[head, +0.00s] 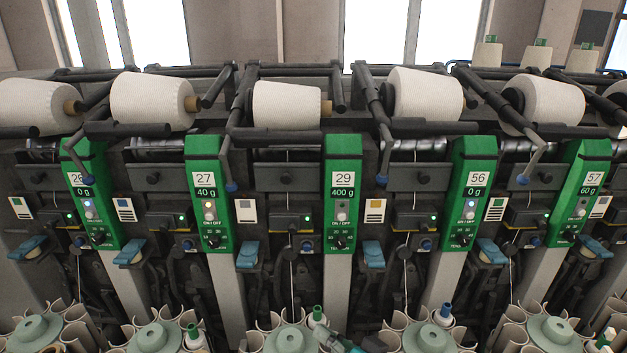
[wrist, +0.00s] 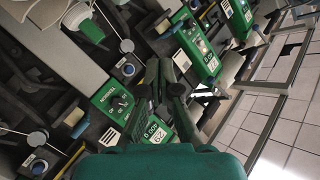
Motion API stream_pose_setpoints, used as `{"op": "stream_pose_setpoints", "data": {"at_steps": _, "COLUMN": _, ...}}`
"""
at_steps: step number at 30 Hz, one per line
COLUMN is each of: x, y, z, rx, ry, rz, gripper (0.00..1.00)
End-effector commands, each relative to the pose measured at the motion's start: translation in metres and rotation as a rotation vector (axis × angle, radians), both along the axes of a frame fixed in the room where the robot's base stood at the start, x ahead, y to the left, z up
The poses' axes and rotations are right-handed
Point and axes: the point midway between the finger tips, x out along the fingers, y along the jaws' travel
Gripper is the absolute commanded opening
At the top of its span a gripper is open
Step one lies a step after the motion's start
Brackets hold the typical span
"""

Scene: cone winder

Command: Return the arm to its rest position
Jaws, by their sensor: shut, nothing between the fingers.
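My gripper (wrist: 163,78) shows in the wrist view with its dark fingers together and nothing between them. It is in front of the winder's green control panels, with the panel of unit 29 (wrist: 158,133) partly hidden behind it. The wrist picture is strongly tilted. In the head view, only a small teal and dark piece shows at the bottom edge, below unit 29 (head: 343,195); I cannot tell its fingers there. The rest of my arm is not in the head view.
A row of green panels runs across the winder, with white yarn cones (head: 286,106) above. Round bobbin magazines (head: 290,340) stand along the bottom, some holding tubes. Blue levers (head: 254,254) stick out below the panels.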

Motion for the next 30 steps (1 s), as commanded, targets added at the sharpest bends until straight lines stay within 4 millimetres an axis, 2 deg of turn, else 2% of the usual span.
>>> {"op": "stream_pose_setpoints", "data": {"at_steps": 11, "x": -0.022, "y": -0.02, "z": -0.039, "rx": -0.016, "ry": 0.025, "rz": -0.105, "gripper": 0.0}}
{"op": "stream_pose_setpoints", "data": {"at_steps": 17, "x": -0.046, "y": -0.039, "z": -0.073, "rx": -0.043, "ry": 0.043, "rz": -0.198, "gripper": 0.0}}
{"op": "stream_pose_setpoints", "data": {"at_steps": 24, "x": -0.104, "y": -0.076, "z": -0.122, "rx": -0.119, "ry": 0.058, "rz": -0.358, "gripper": 0.0}}
{"op": "stream_pose_setpoints", "data": {"at_steps": 30, "x": -0.163, "y": -0.105, "z": -0.148, "rx": -0.207, "ry": 0.05, "rz": -0.472, "gripper": 0.0}}
